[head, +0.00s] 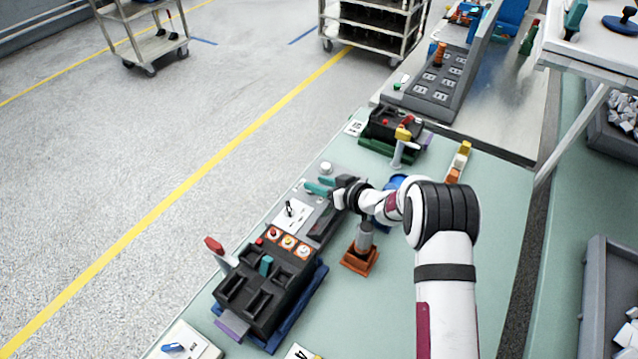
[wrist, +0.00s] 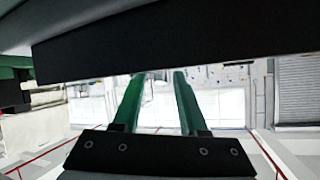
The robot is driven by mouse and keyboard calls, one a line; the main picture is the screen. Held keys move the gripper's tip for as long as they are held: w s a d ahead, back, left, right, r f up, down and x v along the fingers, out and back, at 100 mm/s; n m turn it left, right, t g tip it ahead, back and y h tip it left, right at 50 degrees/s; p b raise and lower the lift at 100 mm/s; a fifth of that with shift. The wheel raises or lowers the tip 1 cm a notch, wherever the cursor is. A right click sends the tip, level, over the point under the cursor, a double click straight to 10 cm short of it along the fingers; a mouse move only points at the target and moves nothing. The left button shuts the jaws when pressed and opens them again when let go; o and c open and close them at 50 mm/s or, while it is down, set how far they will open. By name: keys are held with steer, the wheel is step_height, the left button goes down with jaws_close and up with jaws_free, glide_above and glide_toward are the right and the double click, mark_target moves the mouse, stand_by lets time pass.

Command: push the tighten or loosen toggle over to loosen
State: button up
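A small black toggle lever (head: 289,208) stands on a white plate (head: 297,221) on a grey panel. Its lettering is too small to read, so I cannot tell which side is loosen, nor be sure that this is the named toggle. My gripper (head: 319,186) is above the far part of that panel, to the right of and beyond the lever, apart from it. Its two teal fingers are parted with nothing between them; they also show in the wrist view (wrist: 158,95). The wrist view shows no toggle, only the room beyond and a dark edge across the top.
A black device (head: 262,294) with a red-tipped handle (head: 214,245) stands nearer on the bench. Orange-ringed buttons (head: 288,241) lie between it and the plate. A blue lever (head: 173,347) is on another plate at the bottom. An orange-based stand (head: 359,260) is beside my arm.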

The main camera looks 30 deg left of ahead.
steer(key=v, duration=1.5)
steer(key=shift+d+r, duration=0.25)
steer(key=shift+d, duration=0.1)
steer(key=shift+r, duration=0.1)
steer(key=s+r, duration=0.1)
steer(key=r, duration=0.1)
steer(key=s+d+r+m+g, duration=0.1)
steer(key=s+r, duration=0.1)
steer(key=s+r+g, duration=0.1)
steer(key=shift+s+d+r+m, duration=0.3)
steer(key=shift+s+r+m, duration=0.05)
steer(key=shift+r+m, duration=0.05)
steer(key=s+d+r+m+g+h, duration=0.1)
steer(key=s+d+r+m+h, duration=0.15)
steer(key=s, duration=0.35)
steer(key=s+d+r+m+g+h, duration=0.1)
steer(key=s+d+r+m, duration=0.25)
steer(key=s, duration=0.25)
steer(key=s+d+f+m+h, duration=0.2)
steer(key=s+d+m+h, duration=0.5)
steer(key=d, duration=0.8)
steer(key=s+m, duration=0.3)
steer(key=s, duration=0.2)
steer(key=shift+s+d, duration=0.15)
steer(key=shift+d, duration=0.25)
